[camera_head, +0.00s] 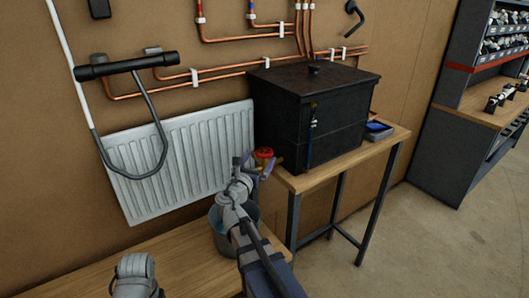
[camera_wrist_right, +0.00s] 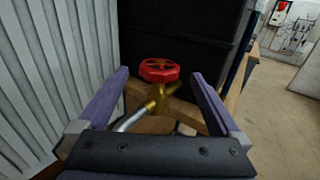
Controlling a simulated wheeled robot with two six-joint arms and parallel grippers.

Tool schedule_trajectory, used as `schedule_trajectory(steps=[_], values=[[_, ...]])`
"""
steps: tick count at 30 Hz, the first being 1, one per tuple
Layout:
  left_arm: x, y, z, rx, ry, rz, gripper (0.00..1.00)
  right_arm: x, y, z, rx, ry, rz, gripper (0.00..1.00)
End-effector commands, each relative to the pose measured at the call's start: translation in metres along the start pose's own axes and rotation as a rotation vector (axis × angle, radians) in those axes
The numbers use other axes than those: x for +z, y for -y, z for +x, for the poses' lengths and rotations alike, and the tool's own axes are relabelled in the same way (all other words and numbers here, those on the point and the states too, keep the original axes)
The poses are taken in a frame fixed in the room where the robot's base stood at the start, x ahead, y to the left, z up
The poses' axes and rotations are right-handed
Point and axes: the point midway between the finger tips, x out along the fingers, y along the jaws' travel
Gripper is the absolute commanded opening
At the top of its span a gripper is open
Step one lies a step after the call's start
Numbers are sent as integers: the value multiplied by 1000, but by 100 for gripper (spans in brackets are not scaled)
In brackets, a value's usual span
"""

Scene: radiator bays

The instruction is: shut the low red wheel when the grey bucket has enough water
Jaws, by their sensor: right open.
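The red wheel (camera_head: 264,153) sits on a brass valve beside the radiator's lower right corner. In the right wrist view the wheel (camera_wrist_right: 159,70) is between the two purple fingers, with a gap on each side. My right gripper (camera_head: 253,166) is open and empty just in front of it. The grey bucket (camera_head: 219,241) stands below, partly hidden behind my right arm. Its inside looks bluish, but I cannot read the water level. Of my left arm only a grey joint shows at the bottom left; its fingers are not visible.
A white radiator (camera_head: 180,160) hangs on the brown wall behind. A black lidded box (camera_head: 310,120) and a blue tray (camera_head: 378,130) stand on a wooden table (camera_head: 330,170) to the right. A wooden bench (camera_head: 90,275) lies in front. Open floor is at right.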

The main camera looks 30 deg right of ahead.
Motion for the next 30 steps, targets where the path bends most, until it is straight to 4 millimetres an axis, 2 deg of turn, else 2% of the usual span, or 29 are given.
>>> schedule_trajectory(steps=[3, 9, 14, 22, 23, 30], values=[[0, 0, 0, 0, 0, 0, 50, 0, -1, 22, -3, -1, 1, 100], [0, 0, 0, 0, 0, 0, 50, 0, -1, 46, -2, -1, 2, 100], [0, 0, 0, 0, 0, 0, 50, 0, 0, 54, -2, -1, 3, 100], [0, 0, 0, 0, 0, 0, 50, 0, 0, 55, -1, -1, 3, 100], [0, 0, 0, 0, 0, 0, 50, 0, 0, 55, -1, -1, 3, 99], [0, 0, 0, 0, 0, 0, 50, 0, 0, 54, -1, -1, 3, 72]])
